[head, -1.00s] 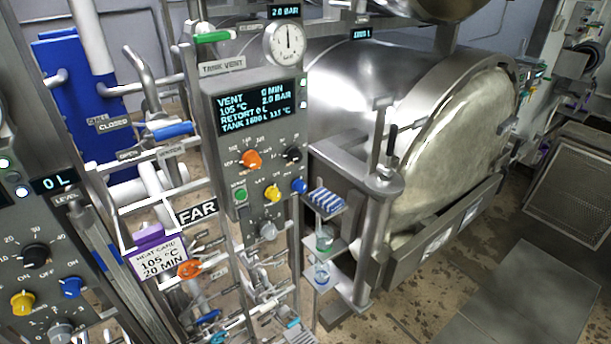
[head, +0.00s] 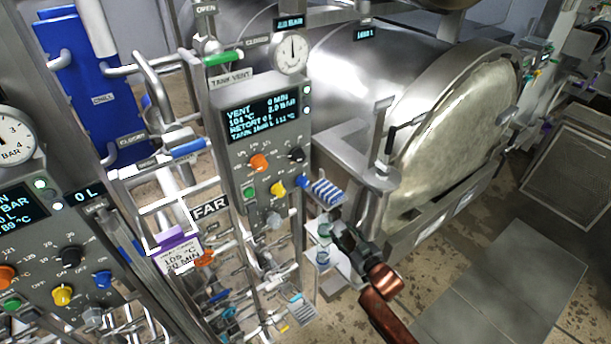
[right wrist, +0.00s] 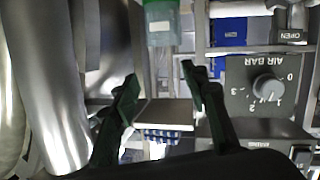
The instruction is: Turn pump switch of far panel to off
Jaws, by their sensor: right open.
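The far panel (head: 228,150) stands at the centre of the head view beside a "FAR" sign. It carries an orange knob (head: 259,162), a black knob (head: 295,154), a yellow knob (head: 278,189), a blue knob (head: 302,182), a green button (head: 249,193) and a grey knob (head: 273,220). The labels are too small to tell which one is the pump switch. My right gripper (head: 337,228) is to the right of and below the knobs, apart from them. In the right wrist view its fingers (right wrist: 158,82) are open with nothing between them. The "AIR BAR" knob (right wrist: 268,88) shows upside down there.
A blue-striped item (head: 327,192) sits on a ledge right of the panel. A small shelf with jars (head: 323,254) is below, close to my gripper. A near panel (head: 40,245) stands at left, pipes between. The retort vessel (head: 440,150) is behind at right.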

